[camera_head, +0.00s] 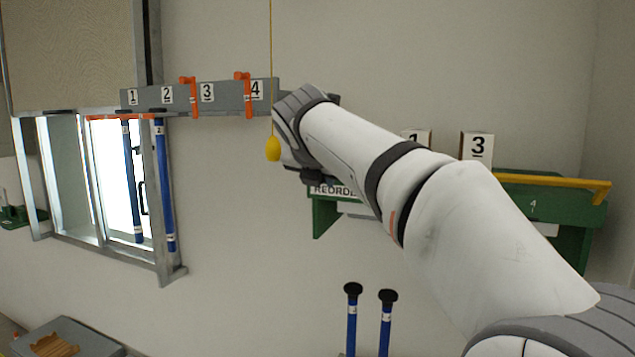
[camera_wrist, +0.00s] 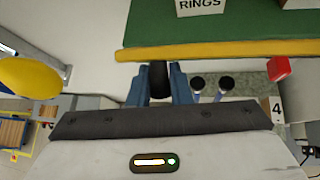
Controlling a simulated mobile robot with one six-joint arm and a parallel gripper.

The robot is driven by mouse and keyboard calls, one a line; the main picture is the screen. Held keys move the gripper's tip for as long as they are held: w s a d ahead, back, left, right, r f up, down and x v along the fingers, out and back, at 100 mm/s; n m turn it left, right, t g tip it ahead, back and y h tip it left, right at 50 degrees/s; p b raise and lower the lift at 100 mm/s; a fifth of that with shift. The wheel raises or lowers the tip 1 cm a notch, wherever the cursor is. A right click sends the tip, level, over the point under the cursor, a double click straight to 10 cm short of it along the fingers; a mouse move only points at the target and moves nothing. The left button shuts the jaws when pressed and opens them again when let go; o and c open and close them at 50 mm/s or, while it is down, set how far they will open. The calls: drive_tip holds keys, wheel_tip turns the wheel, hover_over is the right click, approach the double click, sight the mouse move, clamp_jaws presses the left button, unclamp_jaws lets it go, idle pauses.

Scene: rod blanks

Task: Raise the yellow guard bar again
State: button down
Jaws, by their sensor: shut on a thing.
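The yellow guard bar (camera_head: 555,182) runs roughly level along the front of the green shelf (camera_head: 570,215) in the head view. My arm hides its left part. In the wrist view the bar (camera_wrist: 220,48) crosses along the shelf's edge. My gripper (camera_wrist: 160,88) has its blue fingers on either side of a black grip (camera_wrist: 158,80) just below the bar, and is shut on it. The grip seems to join the bar, but the joint is not clear. In the head view my gripper is mostly hidden behind my wrist.
A yellow pull knob (camera_head: 273,148) hangs on a cord close left of my wrist. A grey numbered rail (camera_head: 220,95) with orange clips is on the wall. Black-capped blue rods (camera_head: 352,315) stand below the shelf. A red block (camera_wrist: 278,68) shows at the bar's right.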

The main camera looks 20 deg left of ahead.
drive_tip(key=shift+w+r+g, duration=0.2)
drive_tip(key=shift+r+g, duration=0.4)
drive_tip(key=shift+g, duration=0.4)
drive_tip(key=shift+r+g, duration=0.2)
drive_tip(key=shift+g, duration=0.1)
drive_tip(key=c, duration=1.4)
unclamp_jaws()
drive_tip(key=shift+f, duration=0.1)
drive_tip(key=shift+o, duration=0.2)
drive_tip(key=v, duration=0.7)
drive_tip(key=shift+s+r, duration=0.2)
drive_tip(key=shift+r, duration=0.1)
